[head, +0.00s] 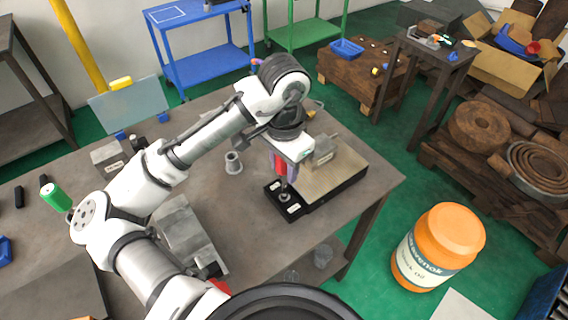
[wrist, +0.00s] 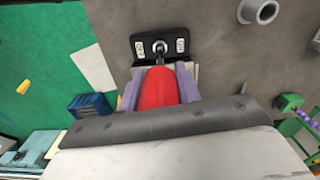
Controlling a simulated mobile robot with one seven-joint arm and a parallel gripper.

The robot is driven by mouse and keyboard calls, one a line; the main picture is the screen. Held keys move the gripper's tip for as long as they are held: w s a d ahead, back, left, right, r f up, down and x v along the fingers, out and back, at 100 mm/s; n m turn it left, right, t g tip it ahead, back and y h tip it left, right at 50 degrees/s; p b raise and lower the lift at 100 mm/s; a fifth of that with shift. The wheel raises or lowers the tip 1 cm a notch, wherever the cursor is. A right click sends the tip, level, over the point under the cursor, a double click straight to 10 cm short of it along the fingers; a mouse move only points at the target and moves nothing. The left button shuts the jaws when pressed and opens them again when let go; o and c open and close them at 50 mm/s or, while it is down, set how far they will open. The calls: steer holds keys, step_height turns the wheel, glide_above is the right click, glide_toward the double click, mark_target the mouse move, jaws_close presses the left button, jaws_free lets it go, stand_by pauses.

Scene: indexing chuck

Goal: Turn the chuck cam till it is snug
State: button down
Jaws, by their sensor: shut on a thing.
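The chuck fixture has a black base (head: 345,190) with a tan top plate (head: 318,180) and sits near the table's right corner. Its front black block (head: 272,190) carries a round cam socket (head: 284,197) between two white labels; the block also shows in the wrist view (wrist: 142,50). My gripper (head: 279,165) has purple fingers and is shut on a red-handled key (wrist: 160,88). The key's dark shaft points down at the socket and appears to reach it. Whether the tip is fully seated, and how far the cam is turned, I cannot tell.
A grey metal block (head: 325,150) stands on the tan plate close beside my gripper. A grey flanged cylinder (head: 233,162) stands left of the fixture on the grey table (head: 240,215). A large grey machined part (head: 185,235) lies nearer. An orange jar (head: 440,245) is off the table's right side.

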steer(key=shift+f+b, duration=0.45)
steer(key=shift+f, duration=0.3)
stand_by(0.3)
steer(key=c, duration=1.5)
jaws_free()
jaws_close()
